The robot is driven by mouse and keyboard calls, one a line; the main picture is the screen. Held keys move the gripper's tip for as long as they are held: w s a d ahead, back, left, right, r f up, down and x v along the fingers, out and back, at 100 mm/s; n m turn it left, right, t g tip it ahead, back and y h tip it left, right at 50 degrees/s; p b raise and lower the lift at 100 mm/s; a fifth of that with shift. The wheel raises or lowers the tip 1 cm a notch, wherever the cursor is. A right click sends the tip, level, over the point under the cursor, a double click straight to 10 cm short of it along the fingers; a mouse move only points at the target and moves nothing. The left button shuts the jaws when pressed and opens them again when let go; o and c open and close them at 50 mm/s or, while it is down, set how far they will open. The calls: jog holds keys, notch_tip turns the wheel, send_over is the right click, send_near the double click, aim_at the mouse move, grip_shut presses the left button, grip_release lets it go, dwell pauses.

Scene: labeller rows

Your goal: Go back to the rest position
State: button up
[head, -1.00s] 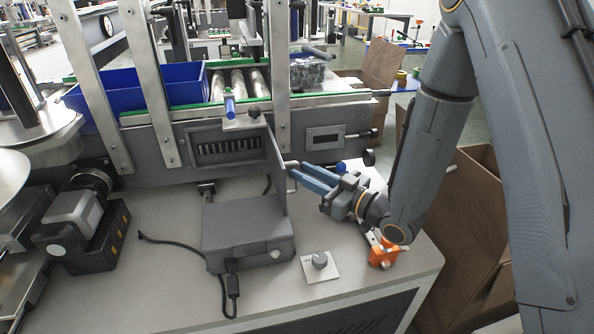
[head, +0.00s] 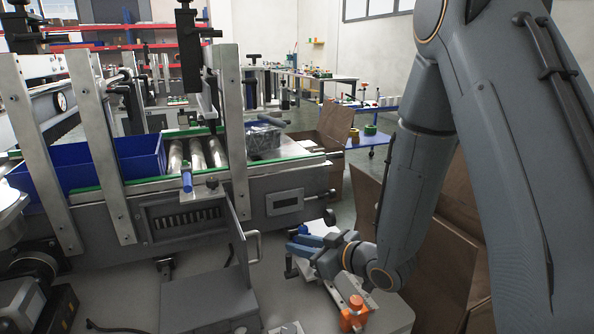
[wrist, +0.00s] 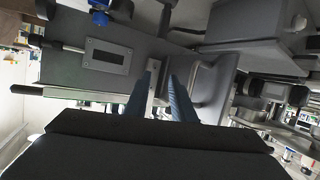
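My gripper (head: 291,241) is in the lower middle of the head view, above the grey machine table and right of the control box. Its two blue fingers also show in the wrist view (wrist: 164,78), with a gap between them and nothing held there. The box's grey door (head: 239,238) stands open, and its bar handle (head: 255,246) is left of my fingertips and apart from them. In the wrist view the door handle (wrist: 224,84) is right of the fingers. My arm reaches down from the upper right.
An orange part (head: 352,314) is just below my wrist on the table. A blue bin (head: 135,160) and a roller conveyor (head: 197,153) stand at left. Brown cartons (head: 372,212) are at right, behind my arm. A blue cart (head: 372,138) is farther back.

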jog(key=s+d+r+m+g+h+p, duration=0.1)
jog(key=s+d+m+h, duration=0.2)
jog(key=d, duration=0.5)
jog(key=s+d+r+m+g+h+p, duration=0.1)
jog(key=s+d+m+g+h, duration=0.1)
jog(key=d+h, duration=0.45)
jog(key=s+d+r+m+g+p, duration=0.1)
jog(key=s+d+r+m+g, duration=0.1)
jog(key=s, duration=0.7)
jog(key=s+d+r+m+g+p, duration=0.1)
jog(key=s+d+r+m+g, duration=0.1)
jog(key=s, duration=0.8)
jog(key=r+m+g, duration=0.1)
jog(key=g, duration=0.1)
jog(key=shift+s+d+r+g+h+p, duration=0.15)
jog(key=shift+d+r+g+h+p, duration=0.2)
jog(key=shift+g, duration=0.05)
